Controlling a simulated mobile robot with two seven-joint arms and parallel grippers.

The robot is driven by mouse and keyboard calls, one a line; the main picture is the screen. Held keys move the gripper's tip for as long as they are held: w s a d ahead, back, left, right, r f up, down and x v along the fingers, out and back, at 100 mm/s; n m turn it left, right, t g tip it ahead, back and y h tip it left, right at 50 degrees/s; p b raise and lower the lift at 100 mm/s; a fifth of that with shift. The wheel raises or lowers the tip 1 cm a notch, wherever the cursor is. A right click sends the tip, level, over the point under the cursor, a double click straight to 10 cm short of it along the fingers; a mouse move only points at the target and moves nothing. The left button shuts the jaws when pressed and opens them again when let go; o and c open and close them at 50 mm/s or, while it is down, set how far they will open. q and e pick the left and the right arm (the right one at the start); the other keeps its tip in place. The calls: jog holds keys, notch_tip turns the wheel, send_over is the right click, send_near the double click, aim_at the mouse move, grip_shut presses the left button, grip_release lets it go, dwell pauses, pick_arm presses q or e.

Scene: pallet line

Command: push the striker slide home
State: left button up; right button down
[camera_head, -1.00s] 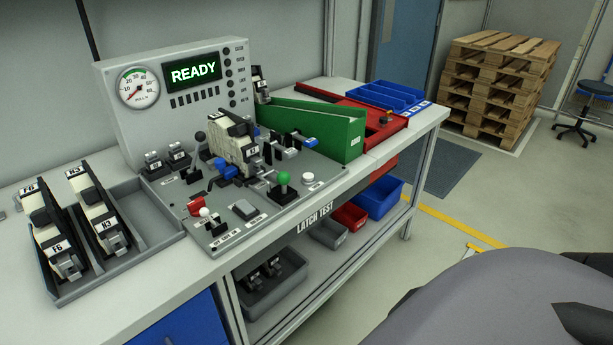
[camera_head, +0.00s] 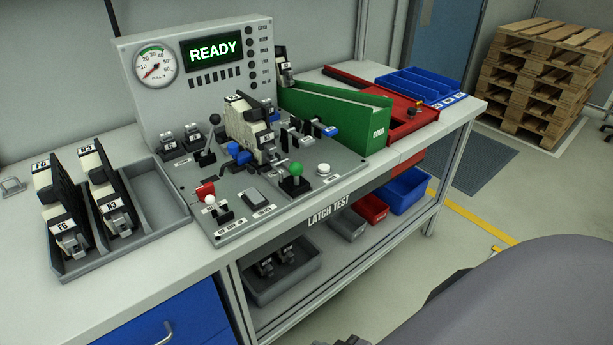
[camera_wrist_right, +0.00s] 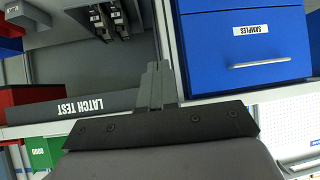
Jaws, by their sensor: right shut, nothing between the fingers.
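The latch test fixture (camera_head: 290,206) is a grey plate on the bench. A cream and black latch unit (camera_head: 248,125) stands upright in its middle, with blue parts beside it. Small black slides and a blue-tipped part (camera_head: 330,131) sit to the latch's right; I cannot tell for sure which piece is the striker slide, or how far in it is. The panel display (camera_head: 212,50) reads READY. My right gripper (camera_wrist_right: 157,72) is shut and empty in the right wrist view, in front of the bench side, away from the fixture. My left gripper is not in view.
A grey tray (camera_head: 160,200) with two latch units stands at left. A green chute (camera_head: 340,120), a red tray (camera_head: 412,118) and blue bins (camera_head: 425,82) are at right. A green knob (camera_head: 296,169) and red switch (camera_head: 205,190) stand up from the plate. Blue SAMPLES drawers (camera_wrist_right: 245,50) are below.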

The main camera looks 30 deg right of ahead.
aim_at(299, 172)
jog(key=w+d+r+n+t+b, duration=0.15)
jog(key=w+r+n, duration=0.35)
jog(key=n, duration=0.5)
jog(key=w+d+r+n+b, duration=0.1)
jog(key=w+d+r+n, duration=0.3)
jog(key=n, duration=0.5)
jog(key=w+d+r+n+t+h, duration=0.1)
jog(key=d+r+n+h, duration=0.1)
jog(key=r+n, duration=0.4)
jog(key=w+d+r+n+t+h+b, duration=0.1)
jog(key=w+d+r+n+t+h, duration=0.1)
jog(key=d+r+n, duration=0.2)
notch_tip(299, 172, up, 4)
jog(key=n, duration=0.3)
jog(key=shift+d+f, duration=0.15)
jog(key=shift+d, duration=0.25)
jog(key=shift+w+t, duration=0.2)
jog(key=shift+t, duration=0.05)
jog(key=x, duration=1.3)
jog(key=shift+w+f, duration=0.1)
jog(key=shift+w, duration=0.25)
